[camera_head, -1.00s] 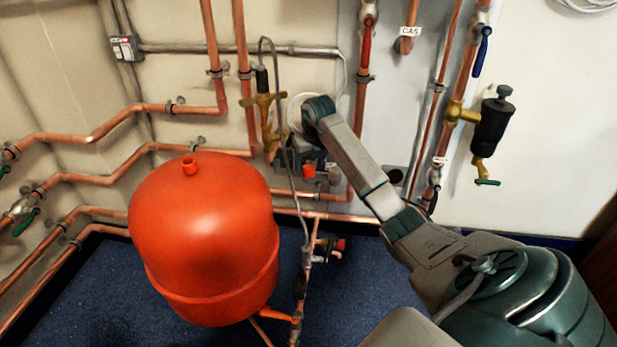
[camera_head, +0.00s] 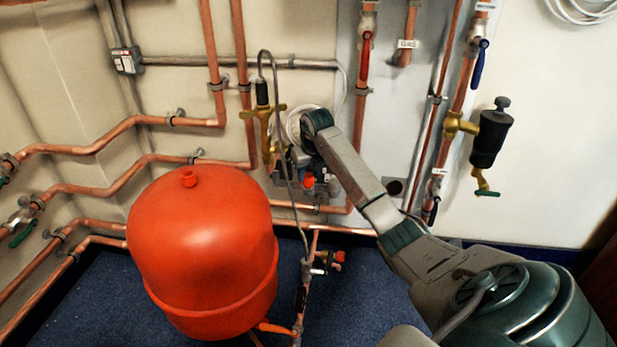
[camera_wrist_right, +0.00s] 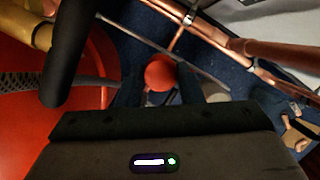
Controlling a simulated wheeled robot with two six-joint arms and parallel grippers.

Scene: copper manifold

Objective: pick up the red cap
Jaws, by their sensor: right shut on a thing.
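The red cap (camera_head: 308,180) shows in the head view just below the end of my right arm, in front of the pipes. In the right wrist view the red cap (camera_wrist_right: 160,72) is round and sits between the dark fingers of my right gripper (camera_wrist_right: 159,88). The gripper is shut on it. In the head view my right gripper (camera_head: 307,172) is small and dark, and its fingers are hard to make out against the fittings. My left gripper is in neither view.
A large red tank (camera_head: 200,245) stands left of the gripper. A brass valve (camera_head: 264,112) and a grey hose (camera_head: 287,165) are close to my wrist. Copper pipes (camera_head: 240,60) line the wall. A valve with red parts (camera_head: 335,258) is below. Blue floor (camera_head: 375,300) shows at lower right.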

